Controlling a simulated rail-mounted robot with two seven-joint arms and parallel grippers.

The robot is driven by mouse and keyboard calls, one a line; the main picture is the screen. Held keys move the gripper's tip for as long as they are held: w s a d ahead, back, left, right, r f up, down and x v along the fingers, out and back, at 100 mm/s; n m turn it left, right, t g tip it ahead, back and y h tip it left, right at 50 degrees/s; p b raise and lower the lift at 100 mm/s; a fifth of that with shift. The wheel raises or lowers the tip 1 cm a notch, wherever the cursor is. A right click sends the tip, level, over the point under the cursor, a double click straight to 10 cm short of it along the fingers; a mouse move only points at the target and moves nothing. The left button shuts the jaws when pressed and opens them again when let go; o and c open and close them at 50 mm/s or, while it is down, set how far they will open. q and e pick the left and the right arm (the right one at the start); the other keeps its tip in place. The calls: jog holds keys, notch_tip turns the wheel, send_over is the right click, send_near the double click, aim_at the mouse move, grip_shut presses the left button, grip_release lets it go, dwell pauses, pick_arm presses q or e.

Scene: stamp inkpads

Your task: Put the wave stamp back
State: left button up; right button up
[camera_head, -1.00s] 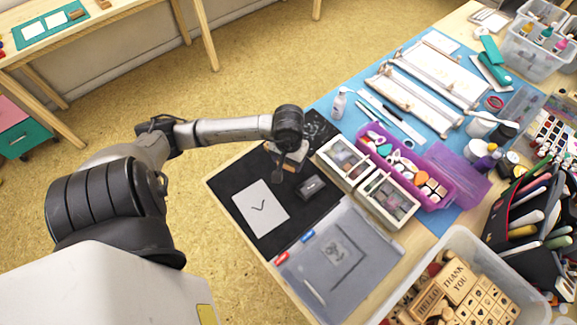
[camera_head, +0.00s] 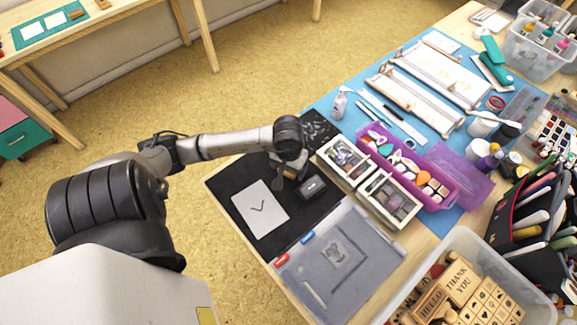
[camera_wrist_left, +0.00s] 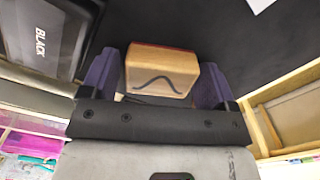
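The wave stamp (camera_wrist_left: 160,78) is a light wooden block with a dark blue wave line on its near face. It sits between the two purple fingers of my left gripper (camera_wrist_left: 160,82) in the left wrist view, the fingers close against its sides. In the head view my left gripper (camera_head: 291,168) is low over the black mat (camera_head: 235,178), beside the ink pad and the white boxes; the stamp is mostly hidden there. The black ink pad (camera_head: 312,187) lies on the mat and shows its BLACK label in the wrist view (camera_wrist_left: 42,38). My right gripper is out of view.
A white sheet with a dark mark (camera_head: 260,208) lies on the mat. Two white compartment boxes (camera_head: 368,182) stand just right of the gripper. A grey clear case (camera_head: 338,262) lies in front, and a bin of wooden stamps (camera_head: 470,290) is at the lower right.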

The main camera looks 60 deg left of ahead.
pick_arm(q)
jog(key=shift+o, duration=0.6)
jog(key=shift+r+p, duration=0.3)
notch_tip(320, 180, up, 10)
jog(key=shift+f+p, duration=0.1)
jog(key=shift+p, duration=0.9)
jog(key=shift+r, duration=0.95)
